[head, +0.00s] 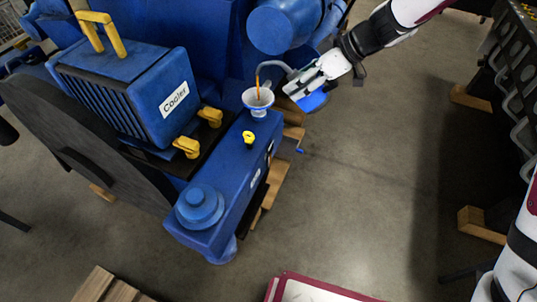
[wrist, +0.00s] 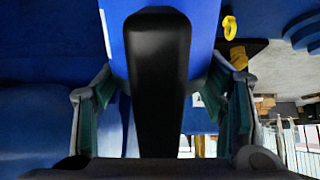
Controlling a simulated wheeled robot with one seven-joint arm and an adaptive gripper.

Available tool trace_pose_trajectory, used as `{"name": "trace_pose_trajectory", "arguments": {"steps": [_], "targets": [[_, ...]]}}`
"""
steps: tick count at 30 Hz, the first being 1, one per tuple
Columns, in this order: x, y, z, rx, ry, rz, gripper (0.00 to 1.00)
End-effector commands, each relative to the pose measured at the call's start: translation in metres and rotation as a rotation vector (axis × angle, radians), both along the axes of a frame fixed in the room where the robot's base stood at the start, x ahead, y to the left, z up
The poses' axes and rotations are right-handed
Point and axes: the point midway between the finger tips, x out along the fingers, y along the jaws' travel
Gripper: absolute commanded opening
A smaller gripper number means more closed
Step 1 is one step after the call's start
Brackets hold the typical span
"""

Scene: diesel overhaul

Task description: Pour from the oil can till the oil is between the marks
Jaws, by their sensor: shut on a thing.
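My gripper (head: 308,84) is shut on the blue oil can (head: 316,102), which is tilted. In the wrist view the can's blue body (wrist: 205,15) and black handle (wrist: 158,80) lie between my fingers. The can's thin grey spout (head: 275,65) bends over the white-and-blue funnel (head: 250,99). A brown stream of oil (head: 258,84) falls from the spout tip into the funnel. The funnel stands upright on the blue engine block (head: 228,180). Small pale plates (head: 255,180) show on the block's side. The oil level and its marks cannot be made out.
A yellow ring handle (head: 248,138) stands on the block near the funnel. The blue cooler (head: 125,90), labelled "Cooler", has yellow handles. A blue cylinder (head: 283,25) hangs close behind the spout. Wooden blocks (head: 272,185) lie beside the engine. The floor (head: 370,190) to the right is clear.

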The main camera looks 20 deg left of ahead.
Motion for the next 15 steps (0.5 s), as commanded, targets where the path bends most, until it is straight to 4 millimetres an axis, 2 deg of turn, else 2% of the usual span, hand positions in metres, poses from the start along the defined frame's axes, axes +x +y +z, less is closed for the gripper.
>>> {"name": "trace_pose_trajectory", "arguments": {"steps": [15], "targets": [[-0.0003,0.0014,0.0018,-0.021,0.0,0.001,0.2]]}}
